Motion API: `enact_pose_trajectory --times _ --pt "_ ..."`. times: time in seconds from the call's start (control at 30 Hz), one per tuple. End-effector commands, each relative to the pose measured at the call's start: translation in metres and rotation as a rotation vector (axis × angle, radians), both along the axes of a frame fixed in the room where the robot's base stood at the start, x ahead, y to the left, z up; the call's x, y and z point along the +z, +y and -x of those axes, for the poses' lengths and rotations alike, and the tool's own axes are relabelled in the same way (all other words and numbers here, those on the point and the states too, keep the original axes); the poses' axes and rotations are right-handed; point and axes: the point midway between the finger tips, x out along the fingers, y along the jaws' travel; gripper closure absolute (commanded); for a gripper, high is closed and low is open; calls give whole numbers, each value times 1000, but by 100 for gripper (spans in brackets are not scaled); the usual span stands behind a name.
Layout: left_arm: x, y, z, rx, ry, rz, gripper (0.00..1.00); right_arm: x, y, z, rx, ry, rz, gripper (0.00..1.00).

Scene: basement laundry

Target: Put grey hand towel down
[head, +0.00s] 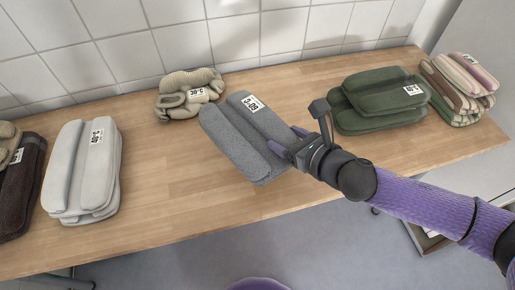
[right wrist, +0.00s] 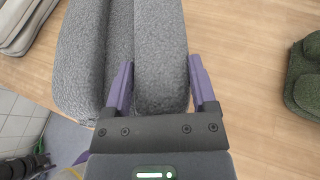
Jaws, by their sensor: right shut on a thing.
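The grey hand towel (head: 232,140) is folded, with a white label on its far end. It is at the middle of the wooden table in the head view. My right gripper (head: 290,140) comes in from the right and is shut on the towel's right-hand fold. In the right wrist view the two purple fingers of my right gripper (right wrist: 160,88) stand on either side of one thick fold of the grey towel (right wrist: 160,50). I cannot tell whether the towel touches the table. My left gripper is not in view.
On the wooden table (head: 170,215) are a beige towel bundle (head: 188,102), light grey towels (head: 72,180), dark brown towels (head: 18,200), green towels (head: 370,117) and striped towels (head: 470,75). A tiled wall (head: 160,40) stands behind. The table's front middle is clear.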

Motion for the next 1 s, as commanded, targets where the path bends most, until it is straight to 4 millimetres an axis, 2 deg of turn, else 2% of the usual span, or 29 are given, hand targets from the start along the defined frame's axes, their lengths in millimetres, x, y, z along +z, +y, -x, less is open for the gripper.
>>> enact_pose_trajectory --times 0.03,0.2,0.4,0.7,0.73,0.83,0.87,1.0 --pt "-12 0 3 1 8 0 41 -18 0 1 -1 6 -1 99" --pt "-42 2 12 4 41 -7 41 -64 0 1 0 9 -1 99" --pt "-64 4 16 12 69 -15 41 -98 0 1 -1 8 -1 99" --pt "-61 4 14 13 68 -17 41 -95 0 0 -2 2 0 99" --pt "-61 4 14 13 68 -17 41 -96 0 0 -1 3 2 25" --pt "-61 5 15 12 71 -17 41 -95 0 0 -1 2 1 3" --pt "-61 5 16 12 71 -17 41 -95 0 0 -1 2 1 0" --pt "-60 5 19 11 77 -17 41 -95 0 0 -1 2 1 0"
